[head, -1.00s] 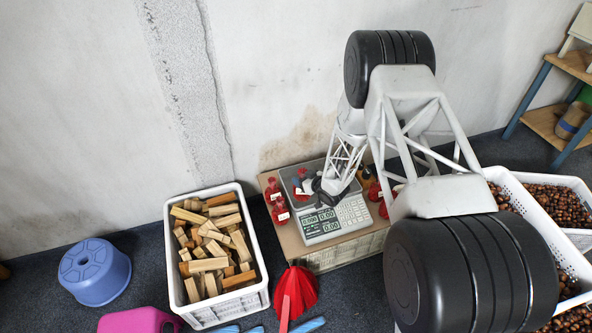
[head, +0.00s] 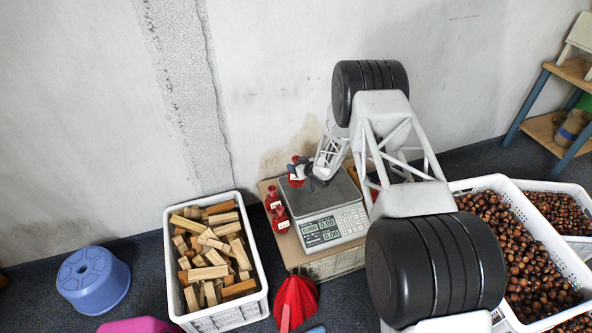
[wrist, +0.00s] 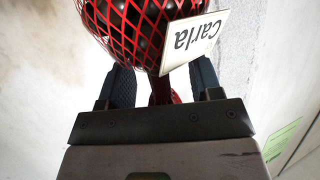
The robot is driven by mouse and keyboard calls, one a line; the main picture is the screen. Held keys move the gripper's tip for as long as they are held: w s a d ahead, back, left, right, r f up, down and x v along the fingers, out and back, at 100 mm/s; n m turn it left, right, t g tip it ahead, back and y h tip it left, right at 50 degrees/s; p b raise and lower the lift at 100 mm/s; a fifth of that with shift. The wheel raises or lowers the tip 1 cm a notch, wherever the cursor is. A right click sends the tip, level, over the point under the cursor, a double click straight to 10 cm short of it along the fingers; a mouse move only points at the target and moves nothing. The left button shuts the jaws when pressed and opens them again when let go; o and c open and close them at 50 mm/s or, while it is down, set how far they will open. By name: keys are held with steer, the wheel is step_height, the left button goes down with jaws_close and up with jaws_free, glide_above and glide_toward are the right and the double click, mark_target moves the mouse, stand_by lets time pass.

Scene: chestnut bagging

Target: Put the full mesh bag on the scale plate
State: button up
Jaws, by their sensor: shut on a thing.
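My gripper (head: 303,170) is shut on a red mesh bag (head: 294,181), at the back left corner of the scale plate (head: 318,199) in the head view. In the wrist view the bag (wrist: 133,22) is filled with dark chestnuts and carries a white tag reading "Carla" (wrist: 196,42). Its red neck is between the fingers (wrist: 160,88). The grey plate looks empty where it shows; my arm hides its back right part. The scale display (head: 320,230) appears to read zeros. I cannot tell how high the bag is above the plate.
Two red bags (head: 279,219) stand left of the scale on the cardboard-topped crate (head: 312,260). A crate of wood blocks (head: 262,262) is to the left, and a crate of chestnuts (head: 560,255) is to the right. A red folded object (head: 297,298) lies in front. The wall is close behind.

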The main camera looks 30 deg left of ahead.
steer(key=shift+w+a, duration=0.35)
steer(key=shift+w, duration=0.15)
steer(key=shift+f, duration=0.1)
steer(key=shift+f, duration=1.8)
steer(key=o, duration=1.4)
